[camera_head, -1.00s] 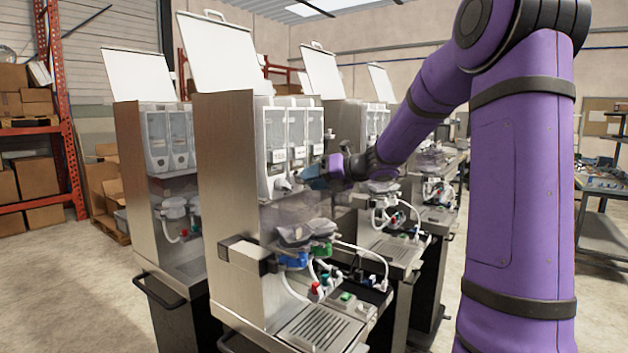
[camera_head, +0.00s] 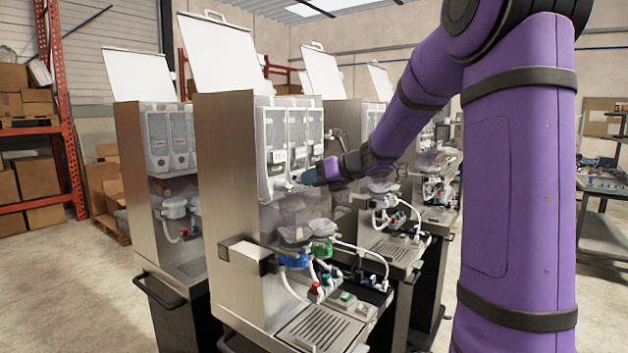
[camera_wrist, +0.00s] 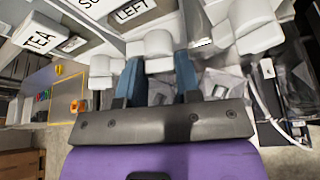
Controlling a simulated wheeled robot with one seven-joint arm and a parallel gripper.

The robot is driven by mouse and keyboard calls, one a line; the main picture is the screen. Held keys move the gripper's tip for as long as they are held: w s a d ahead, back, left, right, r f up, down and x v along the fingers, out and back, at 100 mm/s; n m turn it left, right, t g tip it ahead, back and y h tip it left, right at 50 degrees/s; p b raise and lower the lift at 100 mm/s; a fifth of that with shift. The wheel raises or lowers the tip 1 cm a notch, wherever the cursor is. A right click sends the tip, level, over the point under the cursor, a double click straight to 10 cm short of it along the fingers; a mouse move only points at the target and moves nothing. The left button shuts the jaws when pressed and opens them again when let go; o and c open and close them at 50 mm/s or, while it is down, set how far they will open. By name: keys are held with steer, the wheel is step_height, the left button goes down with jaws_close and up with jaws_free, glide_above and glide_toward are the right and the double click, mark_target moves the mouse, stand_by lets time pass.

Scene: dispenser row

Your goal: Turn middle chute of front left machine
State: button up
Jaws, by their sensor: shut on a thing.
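The nearest machine (camera_head: 222,165) is a tall steel dispenser with several upright canisters (camera_head: 290,140) in its front. My gripper (camera_head: 318,173) is at the lower front of these canisters in the head view. In the wrist view, white chutes stick out in a row: one at the left (camera_wrist: 100,72), a middle chute (camera_wrist: 158,45) and a larger one at the right (camera_wrist: 252,25). The blue fingers of my gripper (camera_wrist: 160,68) are on either side of the middle chute and shut on it. Its turn angle is hard to tell.
Clear bowls (camera_head: 300,232), blue and green fittings, hoses and a drip tray (camera_head: 318,328) are below my gripper. Another machine (camera_head: 150,190) stands to the left, with more behind at the right. Free floor shows at the lower left (camera_head: 80,290).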

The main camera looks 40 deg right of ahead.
steer(key=shift+s+a+n+t+h, duration=0.15)
steer(key=shift+n+t+h, duration=0.25)
steer(key=shift+n+h, duration=0.85)
steer(key=shift+w+a+n+t+h, duration=0.1)
steer(key=shift+n+t+h, duration=0.5)
steer(key=shift+n, duration=1.15)
steer(key=shift+h, duration=0.25)
steer(key=o, duration=0.9)
steer(key=shift+s, duration=0.15)
steer(key=v, duration=1)
steer(key=shift+s+r, duration=0.2)
steer(key=shift+s, duration=0.05)
